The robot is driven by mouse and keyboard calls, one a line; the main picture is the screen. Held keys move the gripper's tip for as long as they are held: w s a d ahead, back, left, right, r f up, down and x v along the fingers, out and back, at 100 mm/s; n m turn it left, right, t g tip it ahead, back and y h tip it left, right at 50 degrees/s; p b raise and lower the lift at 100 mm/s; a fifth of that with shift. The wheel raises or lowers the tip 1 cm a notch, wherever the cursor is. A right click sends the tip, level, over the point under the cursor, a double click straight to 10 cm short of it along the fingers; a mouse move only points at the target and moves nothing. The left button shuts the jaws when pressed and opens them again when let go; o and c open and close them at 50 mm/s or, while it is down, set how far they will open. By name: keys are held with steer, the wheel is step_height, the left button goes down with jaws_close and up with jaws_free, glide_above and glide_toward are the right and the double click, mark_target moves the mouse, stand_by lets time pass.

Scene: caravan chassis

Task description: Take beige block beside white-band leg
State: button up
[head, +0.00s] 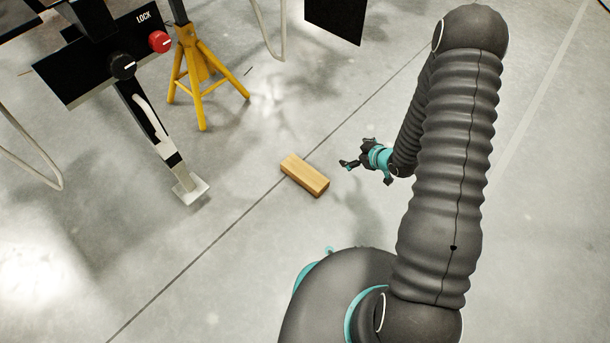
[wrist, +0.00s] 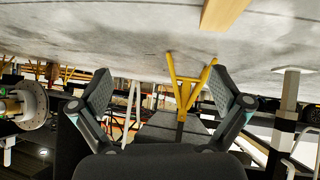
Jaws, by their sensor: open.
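The beige block (head: 305,175) lies flat on the concrete floor in the middle of the head view, across a dark floor seam. Part of it also shows at the top edge of the wrist view (wrist: 222,12). The white-band leg (head: 170,152) stands left of the block on a pale square foot, clear of the block. It shows at the right of the wrist view (wrist: 286,105). My gripper (head: 352,156) is to the right of the block, apart from it. In the wrist view my gripper (wrist: 160,82) is open, with nothing between its fingers.
A yellow stand (head: 197,70) stands behind the block and leg. A black panel (head: 105,55) with a red knob (head: 159,42) and a black knob (head: 123,66) overhangs the leg. The floor around the block is clear.

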steer(key=s+a+f+y, duration=0.45)
steer(key=s+f, duration=0.25)
steer(key=f, duration=0.3)
steer(key=b, duration=0.1)
glide_toward(305, 172)
steer(key=shift+w+a+f+h, duration=0.3)
steer(key=shift+a+f+h, duration=0.05)
steer(key=shift+a+f, duration=0.4)
steer(key=shift+r+b+x, duration=0.2)
steer(key=shift+b+x, duration=0.05)
steer(key=shift+x, duration=1.3)
steer(key=shift+r+b+x, duration=0.2)
steer(key=shift+x, duration=1.35)
steer(key=shift+w+a, duration=0.15)
steer(key=c, duration=1.4)
steer(key=shift+r, duration=0.1)
steer(key=shift+c, duration=0.3)
